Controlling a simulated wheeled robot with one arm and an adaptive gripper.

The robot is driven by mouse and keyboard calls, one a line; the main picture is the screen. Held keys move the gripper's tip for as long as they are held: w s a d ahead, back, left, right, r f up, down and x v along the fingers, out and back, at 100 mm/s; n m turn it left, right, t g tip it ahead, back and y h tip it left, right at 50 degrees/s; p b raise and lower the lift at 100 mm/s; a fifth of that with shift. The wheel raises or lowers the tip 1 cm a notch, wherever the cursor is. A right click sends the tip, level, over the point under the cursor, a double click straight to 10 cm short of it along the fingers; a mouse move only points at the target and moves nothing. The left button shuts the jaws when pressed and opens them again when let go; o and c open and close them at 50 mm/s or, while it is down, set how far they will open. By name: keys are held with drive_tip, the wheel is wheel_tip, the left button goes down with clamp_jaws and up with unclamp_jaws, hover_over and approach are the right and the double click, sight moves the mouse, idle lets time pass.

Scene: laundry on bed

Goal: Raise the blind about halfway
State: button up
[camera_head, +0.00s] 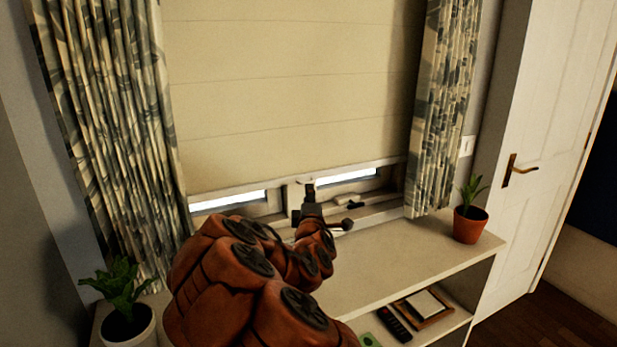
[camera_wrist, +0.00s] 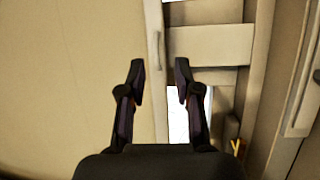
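The cream blind (camera_head: 290,80) hangs down over most of the window, with a narrow bright strip of glass showing below its bottom rail (camera_head: 230,184). In the wrist view the blind (camera_wrist: 70,75) fills the left side, turned sideways, and its bottom rail (camera_wrist: 154,100) has a small light handle (camera_wrist: 157,50). My gripper (camera_head: 309,187) is at the middle of the bottom rail. In the wrist view my gripper (camera_wrist: 160,68) is open, with its two fingertips apart on either side of the rail near the handle. Nothing is held; contact cannot be told.
Patterned curtains (camera_head: 100,110) hang at both sides. A low white shelf unit (camera_head: 370,265) stands under the window, with a plant in a terracotta pot (camera_head: 470,223) at right and a plant in a white pot (camera_head: 128,325) at left. Small dark items (camera_head: 347,224) lie by the sill.

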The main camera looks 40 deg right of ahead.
drive_tip(key=p, duration=0.4)
drive_tip(key=shift+r, duration=0.35)
drive_tip(key=shift+p+x, duration=1)
drive_tip(key=shift+x, duration=1.6)
drive_tip(key=shift+f, duration=0.1)
clamp_jaws()
